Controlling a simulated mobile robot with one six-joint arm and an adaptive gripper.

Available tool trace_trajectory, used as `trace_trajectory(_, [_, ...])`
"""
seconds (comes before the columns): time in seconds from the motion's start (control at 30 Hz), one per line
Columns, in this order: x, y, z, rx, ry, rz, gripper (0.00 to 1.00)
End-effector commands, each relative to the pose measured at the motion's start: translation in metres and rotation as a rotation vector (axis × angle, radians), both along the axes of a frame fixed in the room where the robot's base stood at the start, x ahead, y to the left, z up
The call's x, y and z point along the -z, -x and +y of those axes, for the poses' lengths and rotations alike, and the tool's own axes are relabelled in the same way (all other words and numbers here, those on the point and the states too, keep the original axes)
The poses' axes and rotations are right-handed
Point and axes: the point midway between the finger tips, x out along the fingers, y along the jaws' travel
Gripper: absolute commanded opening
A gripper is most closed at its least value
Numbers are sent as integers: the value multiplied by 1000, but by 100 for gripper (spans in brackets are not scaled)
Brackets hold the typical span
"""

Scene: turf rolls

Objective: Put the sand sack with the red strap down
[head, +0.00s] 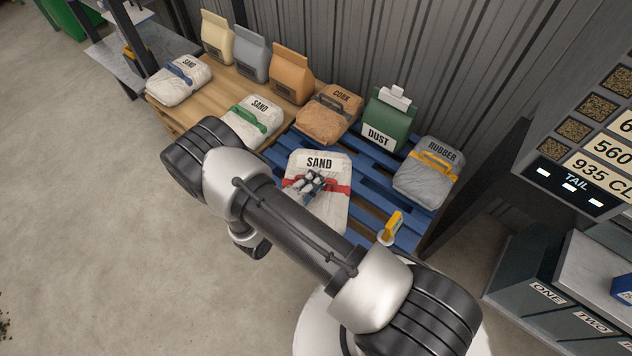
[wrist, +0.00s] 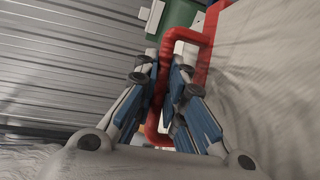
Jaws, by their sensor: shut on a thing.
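The white sand sack with the red strap (head: 333,212) is over the front left part of the blue pallet (head: 369,176) in the head view, its SAND label facing up. I cannot tell whether it touches the slats. My gripper (head: 308,184) is shut on its red strap handle. In the wrist view, the red handle (wrist: 183,36) passes between the two fingers of my gripper (wrist: 166,78), and the pale sack (wrist: 262,70) fills the right side. My arm hides part of the pallet's near left side.
On the pallet are a brown cork sack (head: 326,118), a green dust bag (head: 386,122), a grey rubber sack (head: 428,178) and a small yellow-handled item (head: 394,226). Sand sacks with green (head: 252,119) and blue (head: 181,80) straps lie left on a wooden pallet. A corrugated wall stands behind.

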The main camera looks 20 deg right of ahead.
Motion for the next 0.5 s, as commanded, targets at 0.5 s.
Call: trace_trajectory(0.5, [95,-1,0,-1,7,-9,0])
